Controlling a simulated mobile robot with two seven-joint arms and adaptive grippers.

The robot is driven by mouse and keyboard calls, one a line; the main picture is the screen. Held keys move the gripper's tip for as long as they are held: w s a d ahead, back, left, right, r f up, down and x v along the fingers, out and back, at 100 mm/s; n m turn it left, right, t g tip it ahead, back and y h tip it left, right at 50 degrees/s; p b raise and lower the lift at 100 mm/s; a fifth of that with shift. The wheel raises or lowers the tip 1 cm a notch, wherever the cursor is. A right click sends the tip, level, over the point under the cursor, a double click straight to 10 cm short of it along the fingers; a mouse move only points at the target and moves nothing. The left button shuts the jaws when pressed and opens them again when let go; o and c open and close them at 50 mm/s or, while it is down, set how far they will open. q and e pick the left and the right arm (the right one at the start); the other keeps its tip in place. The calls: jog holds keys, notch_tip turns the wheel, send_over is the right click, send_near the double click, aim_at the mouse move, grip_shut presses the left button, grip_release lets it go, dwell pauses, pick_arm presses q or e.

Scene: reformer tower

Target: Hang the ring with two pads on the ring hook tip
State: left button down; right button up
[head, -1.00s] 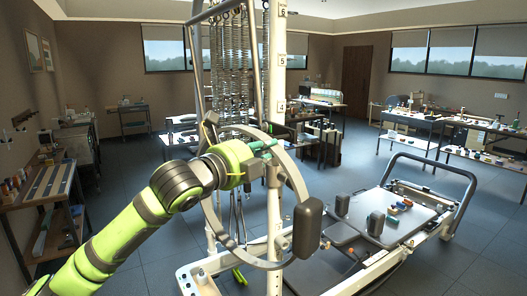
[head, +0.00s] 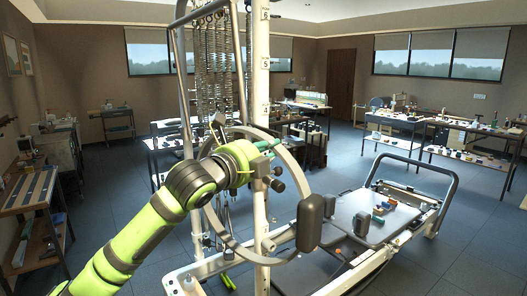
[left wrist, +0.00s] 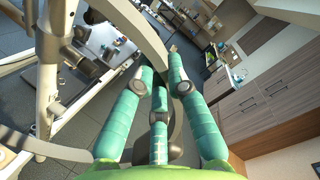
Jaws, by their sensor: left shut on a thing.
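The grey ring with two pads (head: 305,165) is held up beside the white tower post (head: 262,80). One dark pad (head: 309,222) shows at its lower right; the other pad is hard to make out. My left gripper (head: 268,148) is at the upper part of the ring, with teal fingertips by the post. In the left wrist view, the teal fingers (left wrist: 163,70) are around the grey ring band (left wrist: 146,40). A dark fitting with knobs (head: 277,178) sits on the post inside the ring's outline; I cannot tell whether it is the ring hook. My right gripper is not in view.
Springs (head: 210,75) hang inside the tower frame behind the ring. The reformer carriage (head: 345,210), with small coloured blocks (head: 382,209), lies to the right. Shelves (head: 28,195) stand at left and worktables (head: 470,128) at the back right. Open floor lies between.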

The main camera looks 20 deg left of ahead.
aim_at(284, 149)
pick_arm(q)
jog(key=shift+w+d, duration=0.3)
jog(key=shift+d, duration=0.05)
jog(key=shift+w+d+r+p, duration=0.15)
jog(key=shift+w+d+p, duration=0.35)
jog(key=shift+w, duration=0.2)
jog(key=shift+w+d+p, duration=0.9)
jog(key=shift+w+d, duration=0.05)
jog(key=shift+w, duration=0.3)
jog(key=shift+f, duration=1.15)
dwell(0.4)
